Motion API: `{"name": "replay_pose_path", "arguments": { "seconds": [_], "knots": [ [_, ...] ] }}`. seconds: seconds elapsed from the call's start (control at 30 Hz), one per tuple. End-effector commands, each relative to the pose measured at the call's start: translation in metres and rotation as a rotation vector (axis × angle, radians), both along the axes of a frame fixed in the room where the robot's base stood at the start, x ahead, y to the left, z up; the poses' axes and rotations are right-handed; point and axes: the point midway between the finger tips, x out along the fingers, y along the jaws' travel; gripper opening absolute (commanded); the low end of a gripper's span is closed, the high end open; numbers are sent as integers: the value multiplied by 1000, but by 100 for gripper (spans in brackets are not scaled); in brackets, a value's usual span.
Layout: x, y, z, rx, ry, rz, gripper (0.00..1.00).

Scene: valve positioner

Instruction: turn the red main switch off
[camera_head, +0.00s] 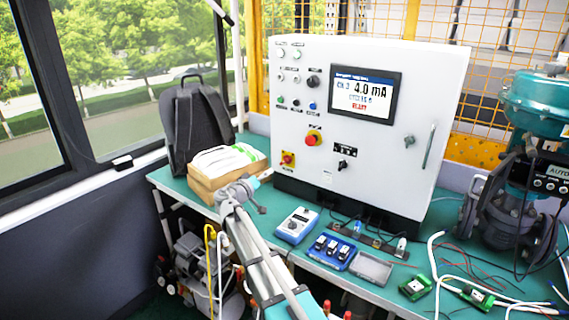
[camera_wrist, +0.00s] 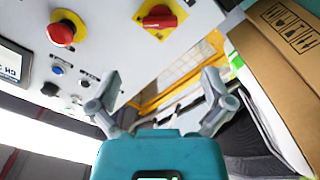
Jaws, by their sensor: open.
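The red main switch (camera_head: 288,159) sits on a square yellow plate low on the left of the white cabinet front. In the wrist view the red main switch (camera_wrist: 159,18) is at the top middle, its handle lying roughly sideways in the picture. My gripper (camera_head: 240,190) is left of and below the switch in the head view, in front of the cardboard box. In the wrist view my gripper (camera_wrist: 160,92) has its two fingers spread wide with nothing between them. The fingers are apart from the switch.
A red mushroom button (camera_head: 313,138) sits just right of the switch; it also shows in the wrist view (camera_wrist: 62,32). A cardboard box (camera_head: 203,190) stands close on the left, with a backpack (camera_head: 196,120) behind. A blue meter (camera_head: 296,225) lies on the green table below.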

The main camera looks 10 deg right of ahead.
Motion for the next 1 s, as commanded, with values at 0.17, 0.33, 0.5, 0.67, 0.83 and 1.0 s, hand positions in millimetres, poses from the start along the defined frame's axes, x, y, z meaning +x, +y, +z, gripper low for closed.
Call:
{"name": "replay_pose_path", "arguments": {
  "seconds": [0.17,0.33,0.5,0.67,0.83,1.0],
  "knots": [
    [17,-15,0,0,0,-1,100],
    [36,-34,0,0,0,-1,100],
    [54,-53,0,1,0,-1,100],
    [70,-69,0,1,0,-1,100],
    [82,-81,0,1,0,-1,100],
    [87,-87,0,0,1,1,100]
  ]
}}
